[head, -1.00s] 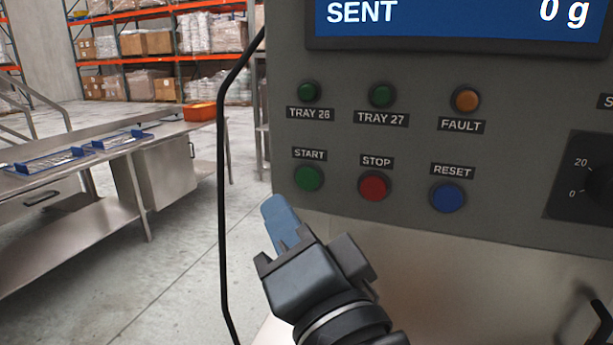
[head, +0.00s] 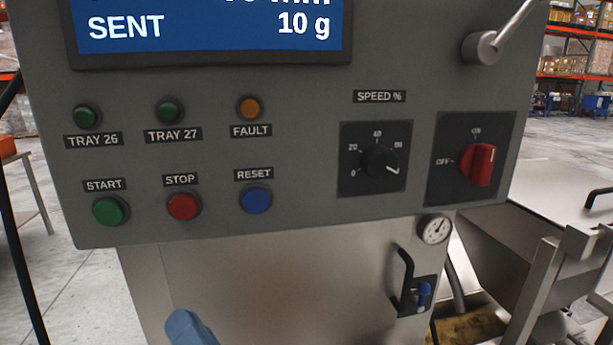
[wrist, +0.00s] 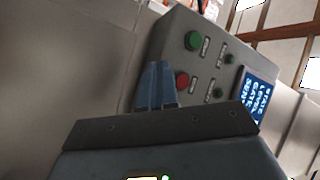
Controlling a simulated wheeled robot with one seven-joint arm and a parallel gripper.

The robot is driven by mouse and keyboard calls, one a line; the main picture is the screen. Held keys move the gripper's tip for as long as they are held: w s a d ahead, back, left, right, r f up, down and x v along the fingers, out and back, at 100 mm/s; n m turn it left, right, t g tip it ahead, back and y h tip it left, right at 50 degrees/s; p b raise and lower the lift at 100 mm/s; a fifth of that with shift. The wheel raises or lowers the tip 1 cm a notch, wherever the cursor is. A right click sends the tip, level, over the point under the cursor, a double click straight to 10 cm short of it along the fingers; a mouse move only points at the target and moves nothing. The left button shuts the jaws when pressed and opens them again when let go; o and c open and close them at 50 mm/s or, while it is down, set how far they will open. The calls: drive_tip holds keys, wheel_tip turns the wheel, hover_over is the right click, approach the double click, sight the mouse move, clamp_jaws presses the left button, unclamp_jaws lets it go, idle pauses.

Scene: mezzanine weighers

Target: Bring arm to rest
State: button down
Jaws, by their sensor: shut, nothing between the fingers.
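My gripper (head: 190,328) shows only its blue fingertips at the bottom edge of the head view, below the control panel (head: 225,225) and in front of the machine's steel front. The rest of my arm is out of that view. In the wrist view the blue fingers of my gripper (wrist: 156,85) are together with nothing between them. The panel's green START button (head: 110,210), red STOP button (head: 184,206) and blue RESET button (head: 257,199) sit above and around the fingertips in the head view, apart from them.
The display (head: 210,30) reads SENT 10 g. A speed dial (head: 380,162) and a red switch (head: 479,165) are on the panel's right. A black door handle (head: 404,280), a gauge (head: 435,229) and a steel hopper (head: 520,230) lie to the right. Open floor shows at left.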

drive_tip(key=s+d+f+m+t+h, duration=0.1)
drive_tip(key=s+d+f+h, duration=0.3)
drive_tip(key=d+f, duration=0.45)
drive_tip(key=s+d+f+t+h, duration=0.1)
drive_tip(key=s+d+f+h, duration=0.35)
drive_tip(key=d, duration=0.65)
drive_tip(key=s+d+f+n+h, duration=0.1)
drive_tip(key=s+d+h, duration=0.1)
drive_tip(key=s+d, duration=0.5)
drive_tip(key=s+d+n+g+h, duration=0.1)
drive_tip(key=s+d+h, duration=0.2)
drive_tip(key=s+d, duration=0.4)
drive_tip(key=s, duration=0.5)
drive_tip(key=shift+f+h, duration=0.35)
